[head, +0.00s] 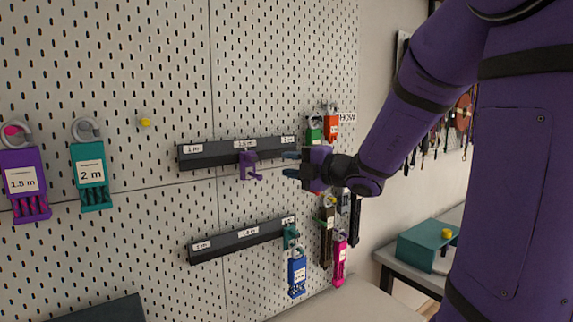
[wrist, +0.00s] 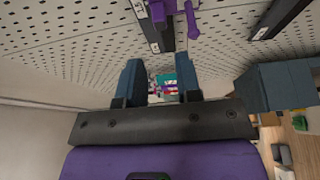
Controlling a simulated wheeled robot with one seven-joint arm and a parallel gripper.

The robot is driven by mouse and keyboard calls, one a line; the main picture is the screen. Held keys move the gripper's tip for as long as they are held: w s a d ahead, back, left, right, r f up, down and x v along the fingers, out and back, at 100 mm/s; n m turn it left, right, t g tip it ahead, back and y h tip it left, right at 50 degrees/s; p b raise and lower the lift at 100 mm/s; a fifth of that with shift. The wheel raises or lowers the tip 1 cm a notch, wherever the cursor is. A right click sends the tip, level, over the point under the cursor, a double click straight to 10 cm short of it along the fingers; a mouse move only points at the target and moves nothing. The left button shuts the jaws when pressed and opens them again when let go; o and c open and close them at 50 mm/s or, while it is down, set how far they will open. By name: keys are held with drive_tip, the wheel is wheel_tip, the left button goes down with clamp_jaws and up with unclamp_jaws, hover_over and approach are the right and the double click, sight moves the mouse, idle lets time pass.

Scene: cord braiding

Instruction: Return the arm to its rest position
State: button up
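My purple arm reaches in from the right in the head view. My gripper (head: 291,164) is in front of the pegboard, just right of a purple hook (head: 249,166) on the upper dark rail. In the wrist view my gripper (wrist: 163,82) shows two blue-grey fingers standing apart with a gap between them. I see nothing held in the gap; small coloured things show through it farther off. The purple hook also shows in the wrist view (wrist: 192,20), beyond the fingers and apart from them.
The pegboard (head: 270,60) carries an upper rail (head: 212,155) and a lower rail (head: 230,245). Purple (head: 24,172) and teal (head: 91,165) tagged cords hang at left. A blue tagged cord (head: 297,273) and a pink one (head: 340,258) hang below my gripper. A teal box (head: 425,246) stands on a table at right.

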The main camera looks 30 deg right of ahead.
idle(0.4)
drive_tip(key=s+a+f+n+g+y, duration=0.25)
drive_tip(key=s+a+n+g, duration=0.95)
drive_tip(key=n, duration=1.2)
drive_tip(key=s+d+f+n+h, duration=0.1)
drive_tip(key=s+n+h, duration=0.4)
drive_tip(key=n, duration=0.7)
drive_tip(key=s+d+f+n+h, duration=0.1)
drive_tip(key=s+n+h, duration=0.4)
drive_tip(key=n, duration=0.8)
drive_tip(key=shift+s+d+f+t, duration=0.15)
drive_tip(key=shift+s+d+t, duration=0.25)
drive_tip(key=shift+s+d, duration=0.55)
